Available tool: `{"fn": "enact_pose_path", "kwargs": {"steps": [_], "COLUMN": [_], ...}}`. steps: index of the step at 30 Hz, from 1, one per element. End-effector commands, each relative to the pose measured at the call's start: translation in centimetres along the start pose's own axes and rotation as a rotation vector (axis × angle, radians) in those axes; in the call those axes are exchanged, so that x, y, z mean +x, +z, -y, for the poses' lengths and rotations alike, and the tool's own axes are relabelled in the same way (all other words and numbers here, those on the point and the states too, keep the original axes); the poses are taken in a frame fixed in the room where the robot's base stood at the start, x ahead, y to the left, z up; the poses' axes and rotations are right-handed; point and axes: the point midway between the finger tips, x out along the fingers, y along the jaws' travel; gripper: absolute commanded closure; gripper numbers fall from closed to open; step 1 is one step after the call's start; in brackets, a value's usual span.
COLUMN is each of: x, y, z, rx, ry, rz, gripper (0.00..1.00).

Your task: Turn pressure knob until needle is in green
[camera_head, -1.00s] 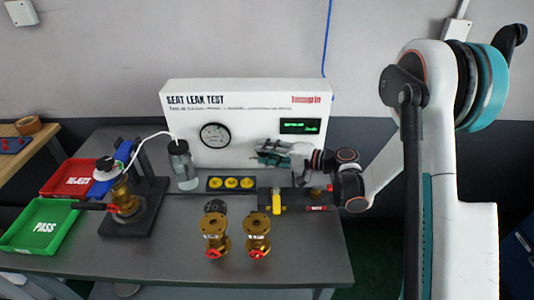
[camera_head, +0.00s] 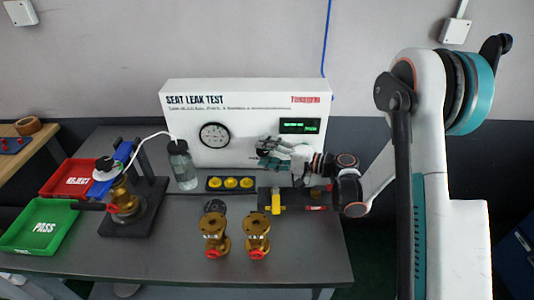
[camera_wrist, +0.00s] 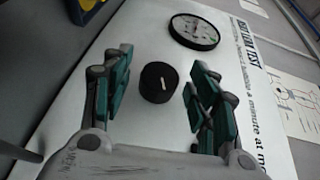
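The black pressure knob (camera_wrist: 159,82) with a pale mark on its face shows in the wrist view on the white panel. My gripper (camera_wrist: 161,92) is open, with its teal-padded fingers apart on either side of the knob and gaps to both. In the head view my gripper (camera_head: 270,150) is in front of the panel and hides the knob. The round gauge (camera_head: 214,136) is left of my gripper; it also shows in the wrist view (camera_wrist: 195,31).
The white SEAT LEAK TEST panel (camera_head: 187,120) carries a green-lit display (camera_head: 300,126). Below it are a tray with yellow caps (camera_head: 230,183) and a black-yellow fixture (camera_head: 276,202). Two brass valves (camera_head: 214,236) (camera_head: 257,234) stand in front. A bottle (camera_head: 181,165) stands left.

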Motion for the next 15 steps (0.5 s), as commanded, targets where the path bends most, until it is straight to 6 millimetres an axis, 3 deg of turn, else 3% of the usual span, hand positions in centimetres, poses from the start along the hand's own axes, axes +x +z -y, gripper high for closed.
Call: {"fn": "enact_pose_path", "kwargs": {"steps": [8,15], "x": [-0.6,-4.7], "y": [0.0,-0.1], "z": [0.0,0.0], "rx": [0.000,0.000], "ry": [0.000,0.000], "rz": [-0.001,-0.004], "gripper": [0.46,0.46]}}
